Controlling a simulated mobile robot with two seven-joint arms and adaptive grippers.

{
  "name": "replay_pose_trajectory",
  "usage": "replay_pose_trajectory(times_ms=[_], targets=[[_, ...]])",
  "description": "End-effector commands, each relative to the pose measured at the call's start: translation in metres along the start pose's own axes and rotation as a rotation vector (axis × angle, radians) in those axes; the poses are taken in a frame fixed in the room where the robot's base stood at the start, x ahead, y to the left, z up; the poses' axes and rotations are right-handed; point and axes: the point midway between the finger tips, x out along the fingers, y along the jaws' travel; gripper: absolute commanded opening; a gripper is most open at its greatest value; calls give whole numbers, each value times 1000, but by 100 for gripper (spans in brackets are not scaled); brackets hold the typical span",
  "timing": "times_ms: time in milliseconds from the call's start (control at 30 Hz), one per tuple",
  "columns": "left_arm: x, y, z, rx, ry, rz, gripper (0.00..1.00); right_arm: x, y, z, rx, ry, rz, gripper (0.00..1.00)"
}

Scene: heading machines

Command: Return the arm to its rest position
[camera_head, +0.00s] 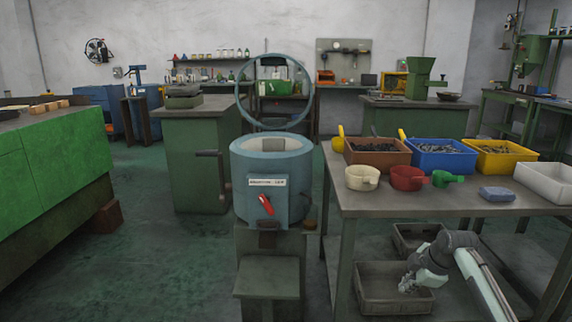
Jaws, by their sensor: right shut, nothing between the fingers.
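My right arm (474,272) comes in from the lower right corner of the head view. My right gripper (408,284) is shut and empty. It appears in front of a grey bin (372,302) near the table's lower level; I cannot tell whether it touches the bin. My left gripper is not in view.
A table (440,200) on the right bears brown (352,152), blue (418,158) and yellow bins (522,160) of small dark parts, several scoops, a blue block (497,194) and a white bin (540,186). A round blue machine (248,182) stands left of it. Floor (150,235) is clear further left.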

Motion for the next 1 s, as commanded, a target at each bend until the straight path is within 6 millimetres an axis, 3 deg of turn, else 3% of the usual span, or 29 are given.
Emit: replay_pose_trajectory(times_ms=[100,300,500,533,600,767,867,1000], targets=[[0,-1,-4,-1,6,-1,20,-5,40,22,324,-65,185,0],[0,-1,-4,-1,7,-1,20,-26,96,46,761,-30,482,0],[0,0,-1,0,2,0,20,-52,137,56,1058,111,706,0],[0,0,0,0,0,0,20,-49,133,57,1084,122,714,0],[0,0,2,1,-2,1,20,-22,100,60,1077,88,663,0],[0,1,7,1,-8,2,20,23,32,65,1078,32,575,0],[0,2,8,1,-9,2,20,53,-22,70,1080,-10,509,0],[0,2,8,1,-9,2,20,92,-117,78,1084,-80,399,0]])
